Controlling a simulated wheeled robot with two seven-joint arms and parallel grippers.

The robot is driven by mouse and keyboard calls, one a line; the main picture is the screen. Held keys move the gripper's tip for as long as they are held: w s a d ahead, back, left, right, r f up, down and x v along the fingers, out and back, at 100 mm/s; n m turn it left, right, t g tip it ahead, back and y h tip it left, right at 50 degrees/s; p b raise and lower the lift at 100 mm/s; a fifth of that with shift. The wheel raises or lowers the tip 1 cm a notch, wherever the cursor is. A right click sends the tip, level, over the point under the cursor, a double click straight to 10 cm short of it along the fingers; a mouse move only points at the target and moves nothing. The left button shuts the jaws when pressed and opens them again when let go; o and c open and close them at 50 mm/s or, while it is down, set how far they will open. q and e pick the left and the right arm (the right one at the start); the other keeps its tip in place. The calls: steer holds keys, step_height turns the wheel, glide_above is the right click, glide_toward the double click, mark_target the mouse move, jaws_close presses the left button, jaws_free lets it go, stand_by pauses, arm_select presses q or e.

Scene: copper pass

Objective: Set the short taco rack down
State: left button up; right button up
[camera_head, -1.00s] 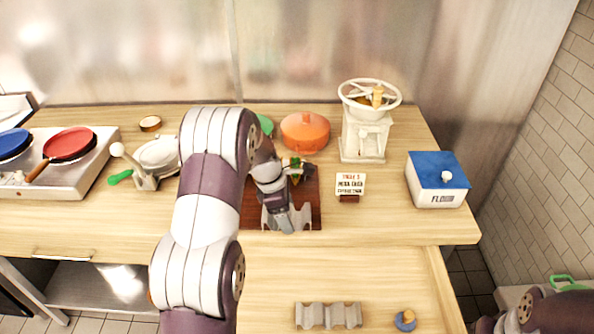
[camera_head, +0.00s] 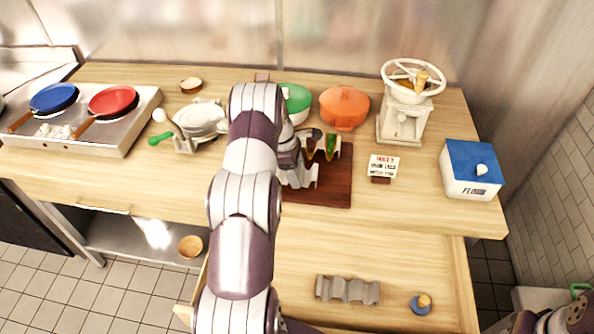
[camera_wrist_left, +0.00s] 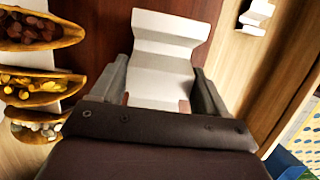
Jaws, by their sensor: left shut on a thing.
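My left gripper (camera_head: 290,164) is shut on the short taco rack (camera_head: 303,180), a pale grey wavy metal piece. The rack is at the front left part of the dark red-brown board (camera_head: 335,192); I cannot tell whether it touches the board. In the left wrist view the rack (camera_wrist_left: 165,50) sits between the two fingers (camera_wrist_left: 160,88), its far end sticking out ahead. Filled tacos (camera_head: 331,146) stand behind it on the board, and show at the left of the wrist view (camera_wrist_left: 38,32). My arm hides the board's left part. My right gripper is out of view.
A second wavy rack (camera_head: 347,289) and a small blue-and-yellow item (camera_head: 422,304) lie on the lower surface in front. Behind are a green pot (camera_head: 297,100), an orange pot (camera_head: 344,106) and a white grinder (camera_head: 403,120).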

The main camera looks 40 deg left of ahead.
arm_select(q)
steer(key=shift+d+f, duration=0.1)
steer(key=shift+f, duration=1.1)
steer(key=o, duration=1.1)
